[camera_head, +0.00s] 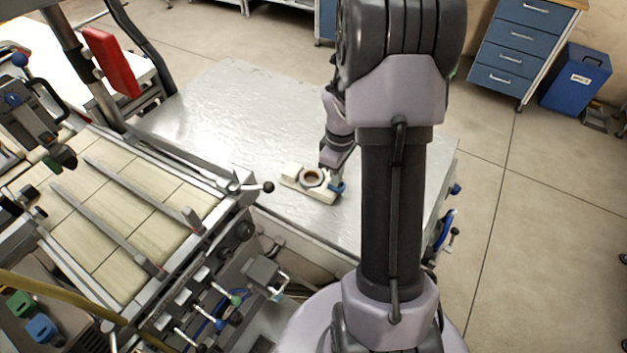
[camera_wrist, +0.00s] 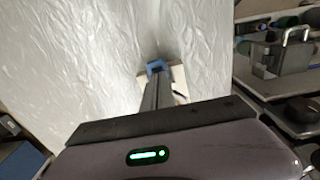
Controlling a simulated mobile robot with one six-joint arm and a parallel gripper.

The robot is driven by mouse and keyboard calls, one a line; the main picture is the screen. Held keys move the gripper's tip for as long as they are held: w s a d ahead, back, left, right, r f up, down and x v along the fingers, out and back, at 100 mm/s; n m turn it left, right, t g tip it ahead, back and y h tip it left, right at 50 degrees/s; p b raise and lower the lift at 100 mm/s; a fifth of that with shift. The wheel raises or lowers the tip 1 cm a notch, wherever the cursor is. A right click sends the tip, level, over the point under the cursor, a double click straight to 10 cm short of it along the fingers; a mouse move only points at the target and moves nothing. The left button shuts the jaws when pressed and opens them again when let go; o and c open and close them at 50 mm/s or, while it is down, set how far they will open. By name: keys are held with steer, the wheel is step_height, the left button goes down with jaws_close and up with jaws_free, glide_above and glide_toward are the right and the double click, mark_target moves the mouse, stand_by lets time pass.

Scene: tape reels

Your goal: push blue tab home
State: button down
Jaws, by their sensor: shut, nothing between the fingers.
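A cream block-like fixture (camera_head: 291,171) lies on the metal table, with a ring-shaped tape reel (camera_head: 313,176) set in it. The blue tab (camera_head: 337,187) is at the right end of the fixture. My gripper (camera_head: 335,178) is down at this end, close to the tab. In the wrist view the shut fingers of my gripper (camera_wrist: 154,82) reach toward the blue tab (camera_wrist: 156,65). Whether they touch it I cannot tell. The cream fixture (camera_wrist: 178,75) is mostly hidden behind the fingers there.
The metal table (camera_head: 235,110) is mostly bare behind the fixture. A machine with a slatted bed (camera_head: 130,215) stands at the left, and its black-knobbed lever (camera_head: 268,187) reaches near the fixture. A blue drawer cabinet (camera_head: 520,45) and blue bin (camera_head: 577,78) stand far right.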

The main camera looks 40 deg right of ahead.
step_height(320, 180, up, 7)
steer(key=p, duration=0.6)
steer(key=s+a+r+m+t+b, duration=0.3)
steer(key=a+r+m+t, duration=0.15)
steer(key=a+r, duration=1.2)
steer(key=s+a+r+m+t+y+b, duration=0.1)
steer(key=s+a+m, duration=0.3)
steer(key=s+a, duration=0.5)
steer(key=shift+s+a+r+y+b, duration=0.25)
steer(key=shift+a+y, duration=0.25)
steer(key=shift+a, duration=0.4)
